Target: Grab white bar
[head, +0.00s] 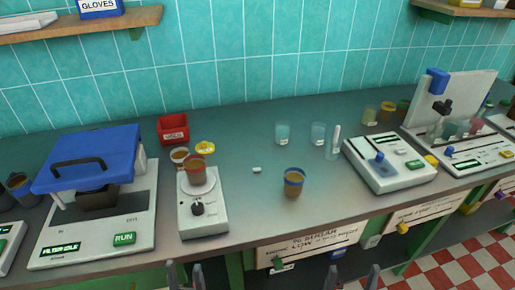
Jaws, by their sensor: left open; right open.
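A small white bar (257,169) lies on the grey counter (250,205), between the white stirrer plate and a brown beaker with a blue rim. Nothing touches it. My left gripper (185,276) shows at the bottom edge, its two fingertips apart and empty. It is in front of the counter, below and left of the bar. My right gripper (352,278) is also at the bottom edge, open and empty, below and right of the bar. Most of both grippers is cut off by the frame.
The stirrer plate (203,214) carries a brown beaker (195,175). The blue-rimmed beaker (293,184) stands right of the bar. Two clear beakers (283,133) (318,134) stand behind. A blue-lidded machine (88,160) is at left, a white device (390,163) at right. Counter around the bar is clear.

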